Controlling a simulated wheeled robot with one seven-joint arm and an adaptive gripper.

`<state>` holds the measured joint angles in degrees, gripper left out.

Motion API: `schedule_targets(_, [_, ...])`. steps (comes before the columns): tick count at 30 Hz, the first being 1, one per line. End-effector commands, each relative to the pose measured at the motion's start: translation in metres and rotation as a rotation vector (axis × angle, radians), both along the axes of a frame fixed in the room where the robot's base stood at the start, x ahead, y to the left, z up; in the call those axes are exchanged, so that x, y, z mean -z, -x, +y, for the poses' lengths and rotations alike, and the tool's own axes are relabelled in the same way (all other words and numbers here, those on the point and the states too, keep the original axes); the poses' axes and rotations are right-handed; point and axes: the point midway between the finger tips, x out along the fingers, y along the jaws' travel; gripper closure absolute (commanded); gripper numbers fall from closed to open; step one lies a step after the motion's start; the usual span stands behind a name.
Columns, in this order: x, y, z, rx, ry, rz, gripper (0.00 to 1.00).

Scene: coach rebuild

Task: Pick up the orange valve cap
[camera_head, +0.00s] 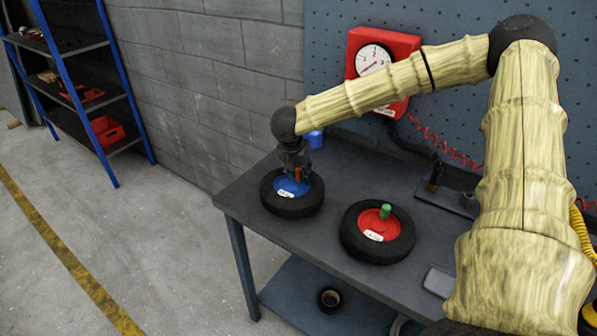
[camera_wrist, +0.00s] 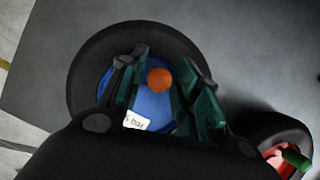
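The orange valve cap (camera_wrist: 159,80) stands on the blue hub (camera_wrist: 154,106) of a black tyre (camera_wrist: 88,67) lying flat on the bench. In the head view the orange cap (camera_head: 298,174) shows just below my gripper (camera_head: 294,168). In the wrist view my gripper (camera_wrist: 163,72) is open, with one finger on each side of the cap. A gap shows between the cap and both fingers, so it is not held. The height of the fingertips against the cap is hard to judge.
A second tyre (camera_head: 350,236) with a red hub (camera_head: 393,229) and a green cap (camera_head: 385,211) lies to the right on the grey bench (camera_head: 240,191). A blue object (camera_head: 315,139) stands behind my gripper. A red gauge box (camera_head: 403,47) hangs on the pegboard.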

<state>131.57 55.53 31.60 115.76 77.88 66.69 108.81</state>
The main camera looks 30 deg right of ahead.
Motion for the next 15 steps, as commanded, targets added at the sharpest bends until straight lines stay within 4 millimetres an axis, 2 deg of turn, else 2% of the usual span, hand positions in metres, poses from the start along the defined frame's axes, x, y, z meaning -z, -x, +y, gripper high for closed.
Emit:
schedule_targets(10, [0.0043, -0.0012, -0.0012, -0.001, 0.000, 0.000, 0.67])
schedule_targets(14, [0.0042, -0.0010, -0.0012, -0.001, 0.000, 0.000, 0.91])
schedule_targets(15, [0.0042, -0.0011, -0.0012, -0.001, 0.000, 0.000, 0.93])
